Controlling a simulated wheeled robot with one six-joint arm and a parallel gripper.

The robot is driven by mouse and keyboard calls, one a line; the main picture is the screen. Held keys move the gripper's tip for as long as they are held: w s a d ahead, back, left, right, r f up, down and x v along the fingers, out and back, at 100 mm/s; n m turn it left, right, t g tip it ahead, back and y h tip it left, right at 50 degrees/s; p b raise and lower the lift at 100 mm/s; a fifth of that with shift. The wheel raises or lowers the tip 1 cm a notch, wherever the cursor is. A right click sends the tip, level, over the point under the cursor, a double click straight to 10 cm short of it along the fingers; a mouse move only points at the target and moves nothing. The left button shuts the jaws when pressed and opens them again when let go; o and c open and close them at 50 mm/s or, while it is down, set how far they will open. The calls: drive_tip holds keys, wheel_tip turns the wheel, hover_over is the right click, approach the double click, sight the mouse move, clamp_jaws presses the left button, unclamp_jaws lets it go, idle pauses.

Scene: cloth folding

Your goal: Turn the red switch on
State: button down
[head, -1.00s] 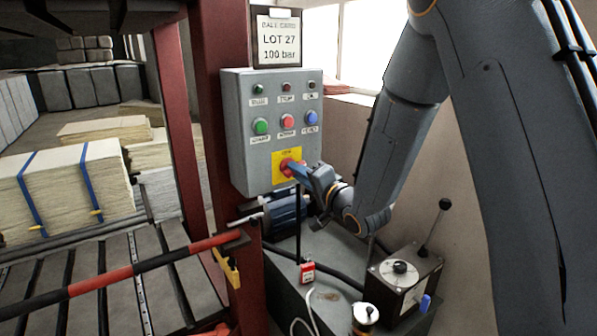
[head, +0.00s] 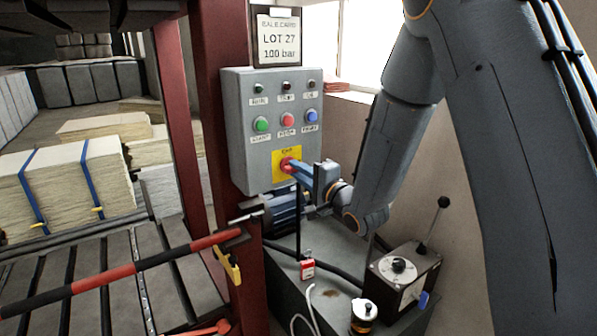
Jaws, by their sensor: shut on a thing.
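The red switch (head: 287,163) is a round red knob on a yellow plate (head: 281,178), low on the grey control box (head: 240,150). My gripper (head: 294,167) reaches it from the right and is shut on it. The blue fingers cover the knob's right side, so its exact turn angle cannot be told.
The box also carries green, red and blue buttons (head: 261,124) and small lamps above. A red post (head: 220,50) stands at its left.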

drive_tip(key=shift+d, duration=0.1)
drive_tip(key=c, duration=1.7)
unclamp_jaws()
drive_tip(key=shift+b+v, duration=1.15)
drive_tip(key=shift+v, duration=2.65)
drive_tip(key=shift+d, duration=0.1)
